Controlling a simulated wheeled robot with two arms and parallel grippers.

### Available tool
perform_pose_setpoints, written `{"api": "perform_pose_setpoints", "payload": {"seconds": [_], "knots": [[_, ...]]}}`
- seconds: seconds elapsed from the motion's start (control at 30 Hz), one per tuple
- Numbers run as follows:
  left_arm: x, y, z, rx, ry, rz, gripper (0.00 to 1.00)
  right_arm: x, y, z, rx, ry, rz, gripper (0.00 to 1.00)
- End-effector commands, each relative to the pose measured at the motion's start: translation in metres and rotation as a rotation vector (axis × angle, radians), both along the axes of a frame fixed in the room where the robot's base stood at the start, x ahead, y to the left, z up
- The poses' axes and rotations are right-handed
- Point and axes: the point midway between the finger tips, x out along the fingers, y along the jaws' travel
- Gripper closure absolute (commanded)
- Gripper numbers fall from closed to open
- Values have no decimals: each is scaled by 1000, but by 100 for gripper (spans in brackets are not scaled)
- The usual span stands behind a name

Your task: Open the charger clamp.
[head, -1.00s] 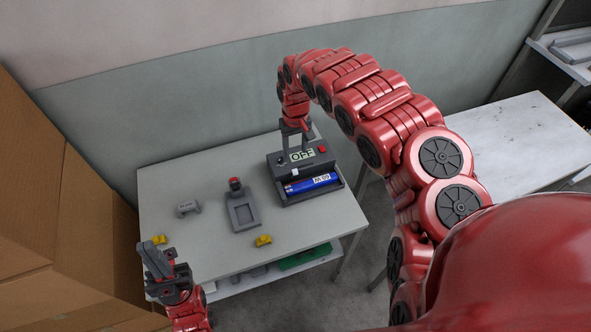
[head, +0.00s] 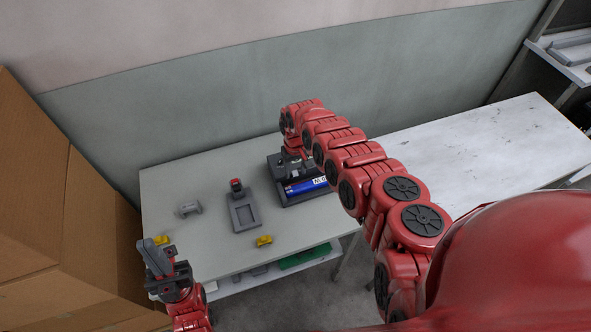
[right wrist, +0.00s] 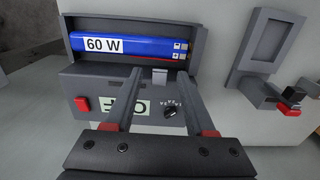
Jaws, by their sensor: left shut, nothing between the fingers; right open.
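The charger (head: 276,172) is a dark grey box at the right side of the table, with a blue battery (head: 302,187) in its front tray. In the right wrist view the battery (right wrist: 125,44) is marked 60 W. A small light grey tab (right wrist: 160,76), which looks like the clamp, sits at the battery's edge. My right gripper (right wrist: 160,73) is open, with one finger on each side of the tab; I cannot tell whether they touch it. In the head view my arm hides most of the charger's top. My left gripper (head: 150,254) is shut and empty at the table's front left.
A grey fixture with a recess and red-topped block (head: 243,212) lies mid-table. A small grey part (head: 189,208) and two yellow pieces (head: 264,240) lie nearby. The charger's red button (right wrist: 82,104), knob (right wrist: 170,111) and partly covered display (right wrist: 128,108) are close to my right fingers.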

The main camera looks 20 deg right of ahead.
Motion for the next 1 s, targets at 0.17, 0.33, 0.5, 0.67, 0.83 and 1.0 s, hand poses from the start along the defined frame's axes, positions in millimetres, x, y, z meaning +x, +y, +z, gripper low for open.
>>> {"api": "perform_pose_setpoints", "payload": {"seconds": [0.17, 0.33, 0.5, 0.67, 0.83, 1.0], "knots": [[0, 0, 0, 0, 0, 0, 100, 0, 0, -1, 0, 1, 0, 45], [0, 0, 0, 0, 0, 0, 100, 0, 0, -1, 0, 0, 0, 54], [0, 0, 0, 0, 0, 0, 100, 0, 0, -1, 0, 0, -1, 85], [0, 0, 0, 0, 0, 0, 100, 0, 0, -1, 0, 0, -1, 100], [0, 0, -1, 0, 0, 0, 100, 0, 0, -2, 0, 0, -1, 100], [0, 0, -27, 0, 0, 0, 100, 5, -2, -9, -3, 14, -1, 100]]}}
